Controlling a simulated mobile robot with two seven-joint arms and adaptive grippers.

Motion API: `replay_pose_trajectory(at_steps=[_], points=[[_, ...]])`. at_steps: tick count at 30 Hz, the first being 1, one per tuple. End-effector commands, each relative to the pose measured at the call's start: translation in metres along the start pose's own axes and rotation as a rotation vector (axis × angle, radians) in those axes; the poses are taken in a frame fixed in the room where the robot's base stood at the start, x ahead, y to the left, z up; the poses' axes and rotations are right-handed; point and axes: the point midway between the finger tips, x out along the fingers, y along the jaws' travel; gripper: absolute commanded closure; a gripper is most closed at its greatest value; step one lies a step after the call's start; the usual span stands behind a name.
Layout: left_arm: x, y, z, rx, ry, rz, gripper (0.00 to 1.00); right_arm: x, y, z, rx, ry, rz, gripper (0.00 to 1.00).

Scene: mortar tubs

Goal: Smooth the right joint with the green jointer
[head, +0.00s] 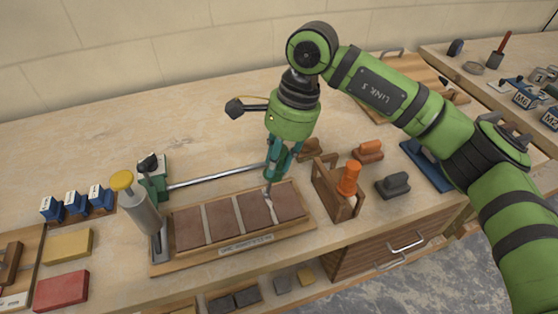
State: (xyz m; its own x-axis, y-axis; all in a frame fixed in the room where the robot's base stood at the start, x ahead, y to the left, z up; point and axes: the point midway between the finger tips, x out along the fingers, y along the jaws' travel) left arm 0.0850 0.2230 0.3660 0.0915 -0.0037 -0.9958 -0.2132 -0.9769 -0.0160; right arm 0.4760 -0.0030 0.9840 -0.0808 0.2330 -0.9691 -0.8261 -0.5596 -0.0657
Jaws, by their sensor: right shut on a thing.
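The wooden board (178,260) lies near the bench's front edge and carries several brown brick slips with pale joints between them. The right joint (272,212) is the pale strip left of the rightmost slip; its upper part is partly hidden by the tool. My right gripper (276,172) points down over the board's right part, shut on the green jointer. The jointer's handle is mostly hidden between the teal fingers. Its thin grey tip (267,190) shows below them at the upper end of the right joint; whether it touches is unclear. My left gripper is not in view.
A wooden box (326,192) with an orange-handled tool (349,178) stands close right of the board. Orange (368,150) and dark (393,185) blocks lie further right.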

Motion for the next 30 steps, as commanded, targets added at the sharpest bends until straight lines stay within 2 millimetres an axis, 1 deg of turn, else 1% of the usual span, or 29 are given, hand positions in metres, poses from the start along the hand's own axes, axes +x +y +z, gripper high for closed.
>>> replay_pose_trajectory(at_steps=[4, 14, 24, 30], points=[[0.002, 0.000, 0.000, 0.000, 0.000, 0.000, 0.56, 0.001, -0.005, -0.001, -0.001, 0.001, -0.001, 1.00], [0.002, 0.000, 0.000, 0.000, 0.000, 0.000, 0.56, 0.001, -0.006, -0.002, 0.000, 0.000, -0.001, 1.00], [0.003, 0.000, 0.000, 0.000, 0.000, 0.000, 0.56, 0.000, -0.018, -0.005, 0.001, 0.000, -0.001, 1.00], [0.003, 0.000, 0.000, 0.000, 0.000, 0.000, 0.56, 0.000, -0.019, -0.005, -0.001, 0.000, -0.001, 1.00]])
